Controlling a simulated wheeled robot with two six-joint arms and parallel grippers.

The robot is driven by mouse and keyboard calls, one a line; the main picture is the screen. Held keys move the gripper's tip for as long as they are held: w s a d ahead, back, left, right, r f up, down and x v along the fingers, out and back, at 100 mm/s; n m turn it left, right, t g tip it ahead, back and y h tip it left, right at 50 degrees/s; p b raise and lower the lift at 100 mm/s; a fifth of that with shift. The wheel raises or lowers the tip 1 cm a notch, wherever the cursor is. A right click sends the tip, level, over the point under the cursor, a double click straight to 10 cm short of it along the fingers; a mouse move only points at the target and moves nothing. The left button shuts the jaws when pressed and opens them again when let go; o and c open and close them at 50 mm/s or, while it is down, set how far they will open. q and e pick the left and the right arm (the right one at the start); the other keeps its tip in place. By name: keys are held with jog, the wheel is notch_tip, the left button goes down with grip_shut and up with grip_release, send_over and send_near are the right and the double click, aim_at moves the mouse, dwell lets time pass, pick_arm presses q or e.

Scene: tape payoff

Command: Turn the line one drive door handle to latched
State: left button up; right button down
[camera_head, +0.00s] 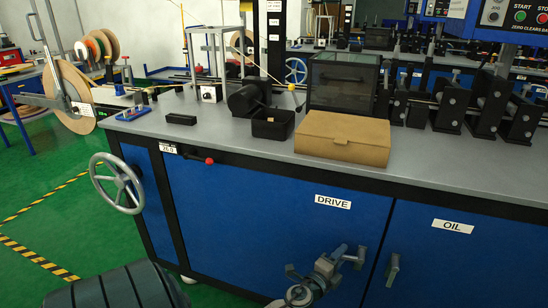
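The blue drive door (270,215) carries a white DRIVE label (333,202) on the front of the cabinet. A small grey handle (360,257) shows at the door's lower right. My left gripper (343,256) is low in the view, in front of this door, with its fingers at or right beside the handle. I cannot tell whether the fingers touch it or how far apart they are. The gripper partly hides the handle, so its exact angle is unclear. My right gripper is not in view.
The blue OIL door (447,262) on the right has a similar upright handle (392,270). A spoked handwheel (117,184) juts out at the cabinet's left end. A cardboard box (343,138) sits on the grey worktop. Green floor at left is open.

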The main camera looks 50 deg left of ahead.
pick_arm(q)
jog(key=s+d+b, duration=0.2)
jog(key=s, duration=0.7)
jog(key=s+a+f+n+g+p, duration=0.1)
jog(key=s+f+n+g+p, duration=0.3)
jog(key=s+f+p, duration=0.3)
jog(key=s+a+f+n+g+p, duration=0.1)
jog(key=s+f+n+g+p, duration=0.4)
jog(key=f, duration=0.9)
jog(key=shift+s+a+n+g+y+p, duration=0.3)
jog(key=shift+s+g+p, duration=0.1)
jog(key=shift+s+p, duration=0.55)
jog(key=shift+w+f, duration=0.1)
